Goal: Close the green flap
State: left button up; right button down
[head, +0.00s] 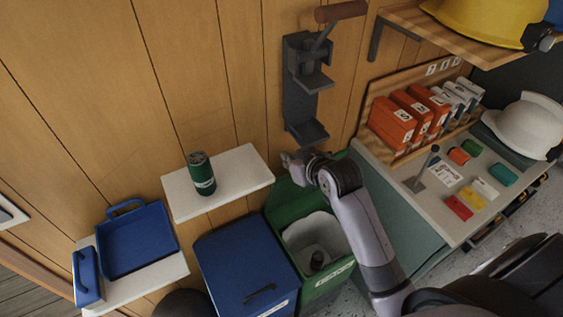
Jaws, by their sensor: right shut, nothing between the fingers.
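The green bin (325,284) stands against the wooden wall, with a pale liner (318,233) and a dark object inside. Its green flap (287,198) is up at the back of the bin, leaving the opening uncovered. My right arm comes in from the lower right and crosses in front of part of the flap and the bin's right side. My right gripper (292,162) is shut and empty at the flap's upper edge; I cannot tell whether it touches. My left gripper is not in view.
A blue bin (240,262) with its lid down stands left of the green one. A white shelf (240,180) holds a green can (201,174). A dark wall-mounted crusher (303,85) is above. A grey-topped cabinet (425,205) stands right, close to my arm.

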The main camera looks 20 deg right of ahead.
jog(key=w+f+p, duration=0.2)
jog(key=f, duration=0.1)
jog(key=w+f+p, duration=0.1)
jog(key=f+p, duration=0.1)
jog(key=shift+w+a+f, duration=0.15)
jog(key=shift+w+f, duration=0.05)
jog(key=shift+w, duration=0.05)
jog(key=shift+s+f, duration=0.1)
jog(key=shift+s, duration=0.45)
jog(key=shift+w+f, duration=0.15)
jog(key=shift+w, duration=0.1)
